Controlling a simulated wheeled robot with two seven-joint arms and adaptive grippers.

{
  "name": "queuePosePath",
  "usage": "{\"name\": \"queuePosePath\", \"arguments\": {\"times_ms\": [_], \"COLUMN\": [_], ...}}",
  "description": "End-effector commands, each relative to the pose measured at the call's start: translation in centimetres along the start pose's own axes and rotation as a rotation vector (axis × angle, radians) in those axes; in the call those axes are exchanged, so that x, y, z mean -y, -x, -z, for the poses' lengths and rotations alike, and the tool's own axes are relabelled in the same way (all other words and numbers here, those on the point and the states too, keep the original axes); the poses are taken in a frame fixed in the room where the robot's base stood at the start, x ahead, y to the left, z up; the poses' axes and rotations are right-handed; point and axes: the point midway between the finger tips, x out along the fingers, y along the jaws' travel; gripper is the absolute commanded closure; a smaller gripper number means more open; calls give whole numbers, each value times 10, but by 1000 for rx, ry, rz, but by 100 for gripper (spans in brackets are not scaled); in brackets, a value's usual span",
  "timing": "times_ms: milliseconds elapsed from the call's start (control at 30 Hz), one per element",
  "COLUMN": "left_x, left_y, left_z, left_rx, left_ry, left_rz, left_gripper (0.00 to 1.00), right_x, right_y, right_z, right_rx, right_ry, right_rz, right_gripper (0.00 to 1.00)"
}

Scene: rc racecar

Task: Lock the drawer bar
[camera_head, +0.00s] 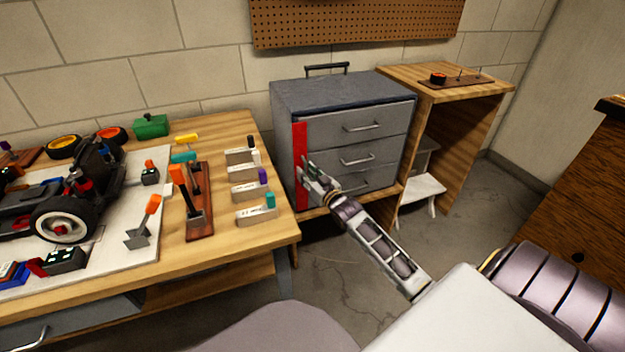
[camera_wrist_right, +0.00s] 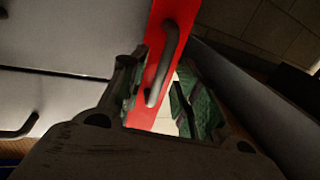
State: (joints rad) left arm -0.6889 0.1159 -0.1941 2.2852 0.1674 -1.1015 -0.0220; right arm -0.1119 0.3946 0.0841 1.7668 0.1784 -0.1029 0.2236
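The grey drawer cabinet (camera_head: 332,102) stands beyond the workbench, with three drawer fronts facing me. The red drawer bar (camera_head: 300,140) stands upright along the left edge of its front. In the right wrist view the red bar (camera_wrist_right: 175,20) carries a dark curved handle (camera_wrist_right: 170,55). My right gripper (camera_head: 312,178) is at the lower part of the bar. In the wrist view its two green-padded fingers (camera_wrist_right: 160,100) are apart, with the lower end of the handle between them. I cannot tell whether either finger touches it. My left gripper is not in view.
A wooden workbench (camera_head: 235,250) at left holds a model car (camera_head: 75,205), a tool rack (camera_head: 200,225) and small labelled holders. A wooden stand (camera_head: 450,85) is right of the cabinet. Bare floor (camera_head: 325,260) lies between the workbench and my right arm.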

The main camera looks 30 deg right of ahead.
Motion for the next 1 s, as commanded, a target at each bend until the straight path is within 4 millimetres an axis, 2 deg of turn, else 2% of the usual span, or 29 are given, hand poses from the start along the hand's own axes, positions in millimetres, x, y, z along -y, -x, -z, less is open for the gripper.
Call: {"name": "queuePosePath", "arguments": {"times_ms": [367,1000], "left_x": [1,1], "left_y": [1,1], "left_z": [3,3], "left_rx": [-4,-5], "left_ry": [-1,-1], "left_rz": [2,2], "left_gripper": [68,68], "right_x": [0,1], "right_y": [17,69], "right_z": [-1,-1], "right_rx": [1,0], "right_ry": [-1,-1], "right_rz": [0,1], "right_gripper": [68,68]}}
